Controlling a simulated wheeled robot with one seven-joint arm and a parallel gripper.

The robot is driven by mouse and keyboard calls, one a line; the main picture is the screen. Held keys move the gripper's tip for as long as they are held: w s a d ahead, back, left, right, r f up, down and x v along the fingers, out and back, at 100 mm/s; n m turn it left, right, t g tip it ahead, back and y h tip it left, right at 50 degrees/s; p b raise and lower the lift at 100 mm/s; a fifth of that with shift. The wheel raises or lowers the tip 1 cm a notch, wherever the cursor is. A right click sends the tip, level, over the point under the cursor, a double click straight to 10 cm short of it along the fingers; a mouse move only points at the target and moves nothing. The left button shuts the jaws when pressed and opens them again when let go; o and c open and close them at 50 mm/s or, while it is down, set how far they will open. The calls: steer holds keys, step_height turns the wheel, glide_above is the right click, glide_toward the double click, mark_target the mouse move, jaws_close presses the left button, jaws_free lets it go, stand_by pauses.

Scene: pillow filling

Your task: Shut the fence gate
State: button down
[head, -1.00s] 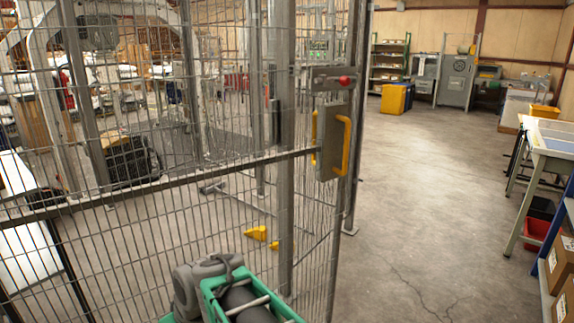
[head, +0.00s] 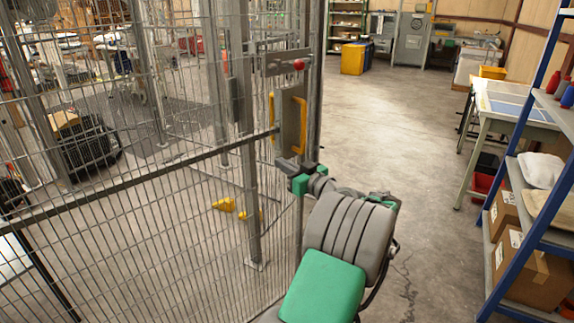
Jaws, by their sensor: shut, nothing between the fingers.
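The fence gate (head: 150,215) is a grey wire-mesh panel across the left and middle of the head view. Its free edge carries a grey plate (head: 291,122) with yellow handles on it. A latch bar with a red knob (head: 298,64) sits above the plate. A grey post (head: 243,140) shows through the mesh to the left of the plate. I cannot tell how wide the gap at the gate's edge is. My gripper (head: 284,163) is shut and empty, just below the handle plate. Whether it touches the gate is unclear.
Open concrete floor (head: 385,150) lies right of the gate. A blue shelf (head: 535,150) with cardboard boxes stands at the right edge, with a work table (head: 515,110) behind it. Yellow wedges (head: 224,205) lie on the floor behind the mesh.

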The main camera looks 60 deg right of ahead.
mark_target(258, 150)
steer(key=p+x, duration=0.1)
steer(key=x, duration=0.8)
